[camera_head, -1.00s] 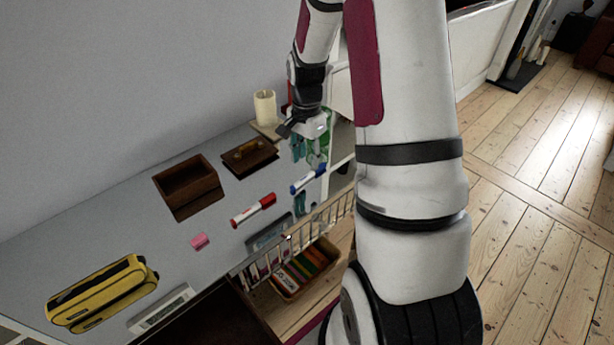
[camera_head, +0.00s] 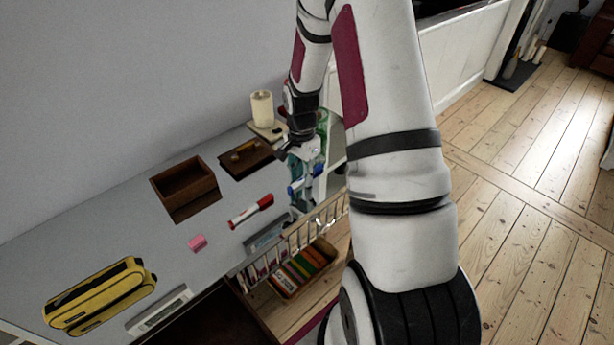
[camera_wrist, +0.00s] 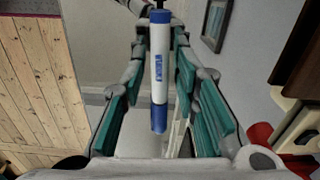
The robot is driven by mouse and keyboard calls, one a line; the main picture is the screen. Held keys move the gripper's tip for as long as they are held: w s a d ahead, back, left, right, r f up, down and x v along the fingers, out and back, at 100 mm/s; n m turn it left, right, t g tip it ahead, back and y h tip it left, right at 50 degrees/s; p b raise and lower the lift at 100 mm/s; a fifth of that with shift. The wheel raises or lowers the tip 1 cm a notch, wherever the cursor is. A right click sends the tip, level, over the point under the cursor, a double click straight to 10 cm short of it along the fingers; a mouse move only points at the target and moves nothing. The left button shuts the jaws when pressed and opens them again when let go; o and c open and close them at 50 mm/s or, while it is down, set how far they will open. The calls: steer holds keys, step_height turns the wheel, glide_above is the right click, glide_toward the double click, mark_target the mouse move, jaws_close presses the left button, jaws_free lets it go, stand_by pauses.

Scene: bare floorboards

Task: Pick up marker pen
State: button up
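The blue-and-white marker pen (camera_head: 303,186) lies near the right end of the grey desk top. In the wrist view, the marker pen (camera_wrist: 160,60) stands lengthwise in the middle of the picture, with its blue end lower down. My gripper (camera_head: 305,168) is low over the desk at the pen, and its teal-padded fingers partly cover that area. In the wrist view, my gripper (camera_wrist: 160,45) has its fingers spread on both sides of the pen, with narrow gaps near the tips. Whether the pen touches the desk is hard to tell.
A red marker (camera_head: 250,210), a pink eraser (camera_head: 198,243), a yellow pencil case (camera_head: 100,295) and a wooden box (camera_head: 186,188) lie on the desk (camera_head: 150,240). A railed shelf with books (camera_head: 303,268) is in front.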

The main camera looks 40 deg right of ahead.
jaws_close()
steer(key=shift+r, duration=0.1)
